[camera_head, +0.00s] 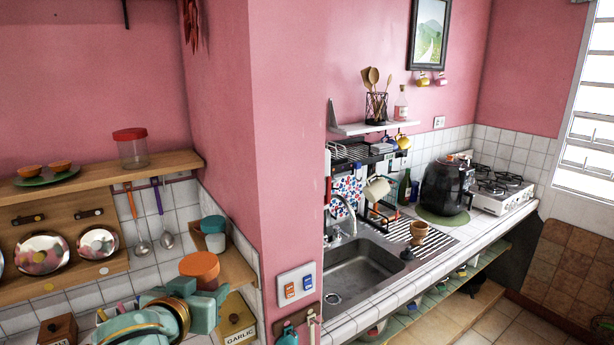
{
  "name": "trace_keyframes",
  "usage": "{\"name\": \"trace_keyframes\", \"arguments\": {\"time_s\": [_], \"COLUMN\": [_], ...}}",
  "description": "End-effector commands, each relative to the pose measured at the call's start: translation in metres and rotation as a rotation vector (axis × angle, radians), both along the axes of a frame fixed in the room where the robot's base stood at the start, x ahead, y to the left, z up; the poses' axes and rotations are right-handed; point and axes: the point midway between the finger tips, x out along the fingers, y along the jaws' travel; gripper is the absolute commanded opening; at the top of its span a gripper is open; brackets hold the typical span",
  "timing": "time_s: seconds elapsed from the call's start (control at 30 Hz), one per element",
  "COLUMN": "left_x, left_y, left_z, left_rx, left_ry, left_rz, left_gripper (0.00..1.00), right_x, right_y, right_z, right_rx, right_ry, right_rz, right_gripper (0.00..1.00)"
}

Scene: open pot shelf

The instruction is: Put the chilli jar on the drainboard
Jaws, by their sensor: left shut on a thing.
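My left gripper (207,295), with teal fingers, is at the bottom left in the head view. It is shut on a jar with an orange lid (199,266), in front of the lower spice shelf. The jar's body is mostly hidden by the fingers and no label can be read, so I cannot confirm from lettering that it is the chilli jar. The drainboard (448,243) is the striped surface to the right of the sink, well to the right of my gripper. A brown cup (419,230) stands on it. My right gripper is not seen.
A jar with a teal lid (213,227) stands behind the held jar. A garlic box (236,321) is beside my gripper. A pink wall corner (285,150) juts out between the shelf and the sink (362,275). A black appliance (446,186) stands beyond the drainboard.

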Motion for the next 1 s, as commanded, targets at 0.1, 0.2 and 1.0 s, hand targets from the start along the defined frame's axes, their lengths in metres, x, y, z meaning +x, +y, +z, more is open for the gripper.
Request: {"name": "trace_keyframes", "arguments": {"time_s": [0.1,0.2,1.0], "left_x": [-0.017,-0.03,-0.062], "left_y": [0.007,0.013,0.02], "left_z": [-0.058,-0.095,-0.245], "left_rx": [-0.002,-0.002,0.0], "left_ry": [0.0,0.002,-0.002], "left_rz": [0.039,0.066,0.091], "left_gripper": [0.24,0.24,0.24], "right_x": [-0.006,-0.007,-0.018], "right_y": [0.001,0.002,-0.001], "right_z": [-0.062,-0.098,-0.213], "right_rx": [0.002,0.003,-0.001], "right_ry": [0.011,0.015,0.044], "right_rz": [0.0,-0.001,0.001], "right_gripper": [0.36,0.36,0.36]}}
